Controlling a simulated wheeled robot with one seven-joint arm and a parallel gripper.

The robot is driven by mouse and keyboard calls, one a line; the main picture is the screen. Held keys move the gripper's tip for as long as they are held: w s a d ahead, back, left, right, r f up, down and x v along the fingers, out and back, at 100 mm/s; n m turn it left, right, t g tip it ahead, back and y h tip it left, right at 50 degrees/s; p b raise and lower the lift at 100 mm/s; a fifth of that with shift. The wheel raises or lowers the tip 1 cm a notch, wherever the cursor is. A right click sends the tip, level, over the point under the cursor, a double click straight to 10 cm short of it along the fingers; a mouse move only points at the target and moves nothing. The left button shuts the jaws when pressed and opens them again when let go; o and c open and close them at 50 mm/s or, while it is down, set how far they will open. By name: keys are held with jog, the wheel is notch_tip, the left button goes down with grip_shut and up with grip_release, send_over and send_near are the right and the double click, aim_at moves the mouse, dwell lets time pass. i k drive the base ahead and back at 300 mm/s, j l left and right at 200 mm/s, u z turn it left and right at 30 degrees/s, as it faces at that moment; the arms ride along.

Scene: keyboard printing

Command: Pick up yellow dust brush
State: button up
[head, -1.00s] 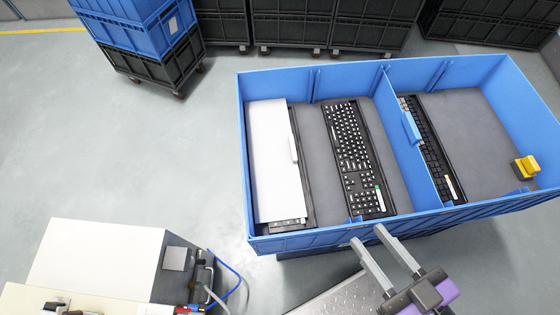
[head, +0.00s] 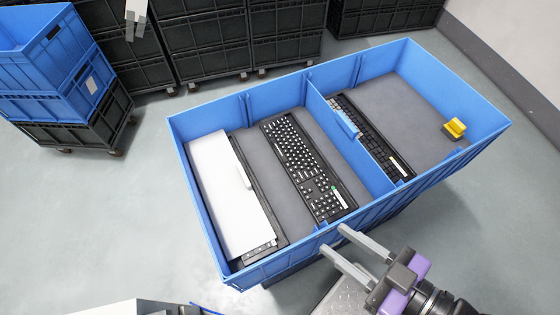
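The yellow dust brush (head: 455,127) is in the head view, in the right compartment of a large blue bin (head: 205,215). It sits near that compartment's right end, close to the bin wall. Its underside is hard to make out at this size. My gripper (head: 336,240) is at the bin's near side, left of and nearer than the brush, and well apart from it. Its two grey fingers are spread with nothing between them. The fingertips overlap the near rim in the picture; I cannot tell their height above it.
A divider splits the bin. The left part holds a black keyboard (head: 300,165) and a white-covered keyboard (head: 225,185). Another dark keyboard (head: 372,135) lies by the divider, with a blue object (head: 347,124) at the divider. The grey floor around the brush is clear. Stacked crates (head: 50,65) stand behind.

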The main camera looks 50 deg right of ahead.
aim_at(454, 130)
jog(key=z, duration=0.5)
jog(key=l+z, duration=0.1)
jog(key=z, duration=0.85)
jog(key=i+z, duration=0.1)
jog(key=z, duration=0.4)
jog(key=l, duration=0.2)
jog(key=i+l+u, duration=0.1)
jog(key=l, duration=0.25)
jog(key=i+l, duration=0.15)
jog(key=l, duration=0.2)
jog(key=i+l+u, duration=0.15)
jog(key=l, duration=0.2)
jog(key=i+l+u, duration=0.1)
jog(key=l, duration=0.25)
jog(key=u, duration=1.15)
jog(key=l, duration=0.25)
jog(key=k, duration=0.05)
